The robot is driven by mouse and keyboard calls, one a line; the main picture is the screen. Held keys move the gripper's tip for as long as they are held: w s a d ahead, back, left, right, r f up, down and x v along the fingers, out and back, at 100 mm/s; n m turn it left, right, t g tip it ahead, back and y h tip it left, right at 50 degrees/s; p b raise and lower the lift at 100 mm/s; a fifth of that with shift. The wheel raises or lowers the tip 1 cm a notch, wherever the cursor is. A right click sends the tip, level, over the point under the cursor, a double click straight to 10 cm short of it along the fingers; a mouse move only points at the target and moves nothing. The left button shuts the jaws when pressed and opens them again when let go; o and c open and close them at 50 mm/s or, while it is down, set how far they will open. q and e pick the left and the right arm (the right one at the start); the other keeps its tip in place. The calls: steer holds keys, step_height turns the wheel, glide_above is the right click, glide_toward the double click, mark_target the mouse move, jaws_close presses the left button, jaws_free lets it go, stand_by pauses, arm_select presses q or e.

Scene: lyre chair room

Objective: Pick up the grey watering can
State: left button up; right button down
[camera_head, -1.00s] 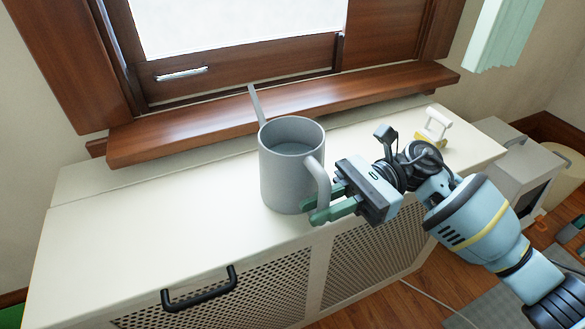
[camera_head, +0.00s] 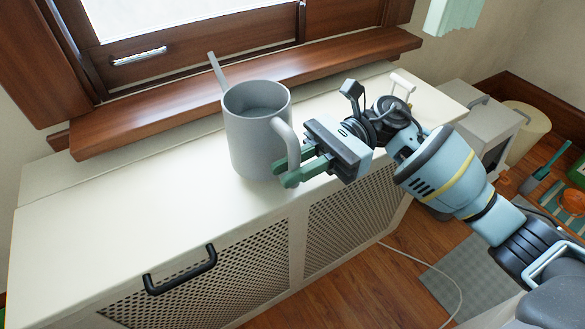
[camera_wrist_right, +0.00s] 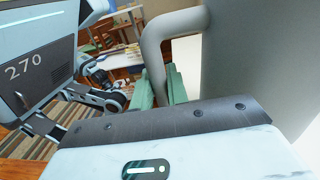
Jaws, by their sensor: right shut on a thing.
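The grey watering can (camera_head: 255,140) is upright on top of the white radiator cabinet (camera_head: 110,205), with its spout pointing up and left and its handle on the right. My right gripper (camera_head: 288,178) is shut on the lower part of the can's handle, coming in from the right. In the right wrist view the green fingers (camera_wrist_right: 166,85) close around the grey handle (camera_wrist_right: 165,40), and the can's body (camera_wrist_right: 255,60) fills the right side. I cannot tell whether the can's base still touches the cabinet top. My left gripper is not in view.
A wooden window sill (camera_head: 200,100) runs close behind the can. A white-handled object (camera_head: 403,82) stands at the cabinet's back right, partly behind my arm. A black handle (camera_head: 180,272) sticks out at the cabinet's front. The cabinet top is clear left of the can.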

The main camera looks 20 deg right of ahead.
step_height(320, 180, up, 2)
steer(key=s+d+p, duration=0.1)
steer(key=s+p, duration=0.1)
steer(key=s, duration=0.6)
steer(key=s+d+r+p, duration=0.1)
steer(key=s+p, duration=0.1)
steer(key=s, duration=0.5)
steer(key=shift+s+d, duration=0.25)
steer(key=shift+s, duration=0.15)
steer(key=shift+r, duration=0.1)
